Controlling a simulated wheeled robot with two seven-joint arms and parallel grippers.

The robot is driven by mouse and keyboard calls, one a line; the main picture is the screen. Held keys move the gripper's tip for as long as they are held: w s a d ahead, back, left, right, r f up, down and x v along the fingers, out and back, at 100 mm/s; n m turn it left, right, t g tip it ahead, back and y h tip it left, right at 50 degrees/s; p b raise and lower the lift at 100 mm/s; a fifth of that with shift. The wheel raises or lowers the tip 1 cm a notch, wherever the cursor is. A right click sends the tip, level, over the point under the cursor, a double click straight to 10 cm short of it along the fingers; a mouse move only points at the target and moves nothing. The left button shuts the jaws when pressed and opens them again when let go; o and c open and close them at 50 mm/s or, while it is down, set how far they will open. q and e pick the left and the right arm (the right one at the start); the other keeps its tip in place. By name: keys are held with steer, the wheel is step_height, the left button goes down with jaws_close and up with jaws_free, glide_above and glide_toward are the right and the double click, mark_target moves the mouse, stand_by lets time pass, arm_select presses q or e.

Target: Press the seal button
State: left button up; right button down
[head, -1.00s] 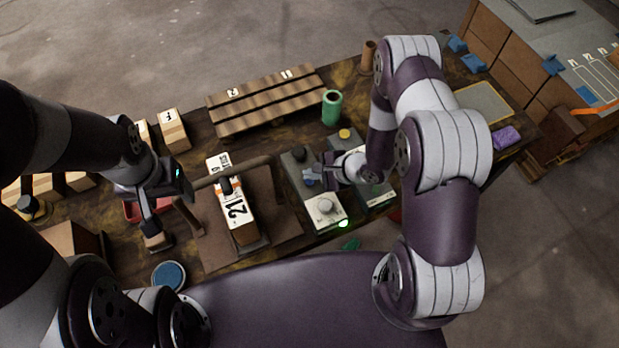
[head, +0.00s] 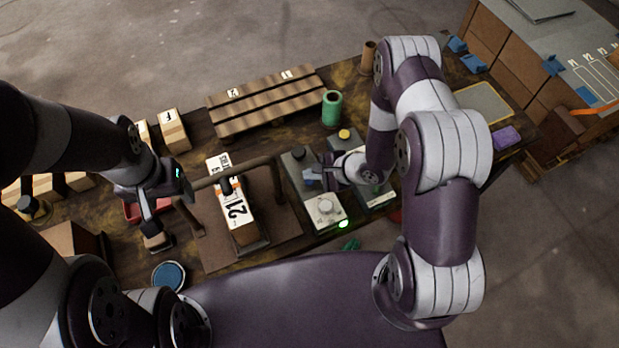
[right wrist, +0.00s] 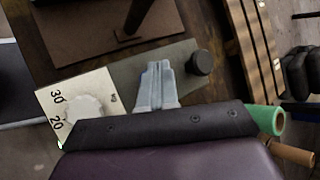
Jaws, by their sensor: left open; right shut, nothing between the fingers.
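A grey control box (head: 303,180) stands on the bench right of centre. It carries a dark round button (head: 298,153) at its far end and a white dial panel (head: 325,211) at its near end. I cannot read a seal label. My right gripper (head: 312,177) is shut and empty over the grey box, between button and dial. In the right wrist view its closed fingertips (right wrist: 162,68) show left of the black button (right wrist: 200,62), apart from it in the picture. The dial panel (right wrist: 80,105) reads 20 and 30. My left gripper (head: 170,222) is open at the bench's left.
A box marked 21 (head: 236,208) lies on a brown board under a dark bar (head: 240,172). A green cylinder (head: 332,107) and a slatted rack (head: 265,100) stand behind. A second grey box with a yellow button (head: 345,134) is close on the right. A green light (head: 343,224) glows near the dial.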

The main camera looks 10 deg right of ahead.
mark_target(313, 182)
steer(key=shift+f, duration=0.15)
stand_by(0.4)
steer(key=shift+f, duration=0.3)
steer(key=shift+f+b, duration=0.5)
steer(key=shift+f, duration=0.1)
stand_by(0.6)
stand_by(0.4)
steer(key=shift+r+p, duration=1.05)
steer(key=shift+p, duration=0.05)
step_height(313, 182, up, 5)
steer(key=p, duration=0.5)
steer(key=shift+r, duration=0.1)
